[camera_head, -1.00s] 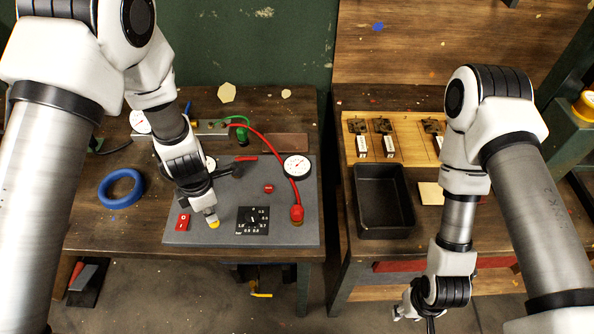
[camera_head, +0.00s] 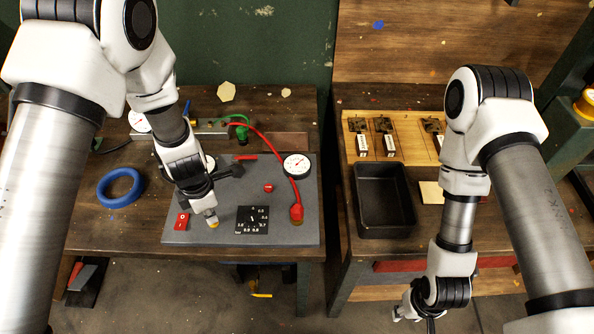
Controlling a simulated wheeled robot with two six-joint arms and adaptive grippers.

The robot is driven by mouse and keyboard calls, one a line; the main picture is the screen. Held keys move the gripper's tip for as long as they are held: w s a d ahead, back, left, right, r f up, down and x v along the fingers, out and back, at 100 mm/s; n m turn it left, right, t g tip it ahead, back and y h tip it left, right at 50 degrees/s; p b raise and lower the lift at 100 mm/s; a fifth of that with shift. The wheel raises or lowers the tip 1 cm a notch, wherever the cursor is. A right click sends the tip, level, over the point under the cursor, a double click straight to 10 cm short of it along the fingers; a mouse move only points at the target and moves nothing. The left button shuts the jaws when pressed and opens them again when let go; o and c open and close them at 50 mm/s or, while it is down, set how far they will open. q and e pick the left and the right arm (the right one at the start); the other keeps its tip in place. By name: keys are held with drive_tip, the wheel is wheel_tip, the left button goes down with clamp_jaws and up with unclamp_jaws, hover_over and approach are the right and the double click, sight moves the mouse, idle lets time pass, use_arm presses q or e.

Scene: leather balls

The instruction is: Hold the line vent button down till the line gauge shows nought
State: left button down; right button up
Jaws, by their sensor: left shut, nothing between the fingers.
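A grey panel (camera_head: 275,235) lies on the left bench. My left gripper (camera_head: 211,219) is shut and empty, pointing down at the panel's front, with its tips on a small yellow button (camera_head: 214,226) that they mostly cover. A white dial gauge (camera_head: 297,166) stands at the panel's right; its needle is too small to read surely. A second gauge (camera_head: 210,163) is partly hidden behind my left wrist, and a third (camera_head: 139,121) sits at the back left. No label shows which is the line gauge. My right gripper (camera_head: 412,308) hangs low at the front; its fingers are unclear.
A black scale plate (camera_head: 252,220), a red switch (camera_head: 181,222) and a red button (camera_head: 269,188) are near my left gripper. A red hose (camera_head: 283,162) curves across the panel. A blue ring (camera_head: 120,188) lies left. A black tray (camera_head: 384,230) is on the right bench.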

use_arm(q)
drive_tip(key=shift+f+b, duration=0.4)
drive_tip(key=shift+f, duration=0.3)
drive_tip(key=shift+r, duration=0.1)
idle(2.7)
wheel_tip(320, 180, up, 6)
drive_tip(key=p, duration=0.6)
drive_tip(key=shift+r+p, duration=0.1)
drive_tip(key=shift+p, duration=0.3)
drive_tip(key=shift+s, duration=0.1)
drive_tip(key=shift+f, duration=0.2)
idle(0.3)
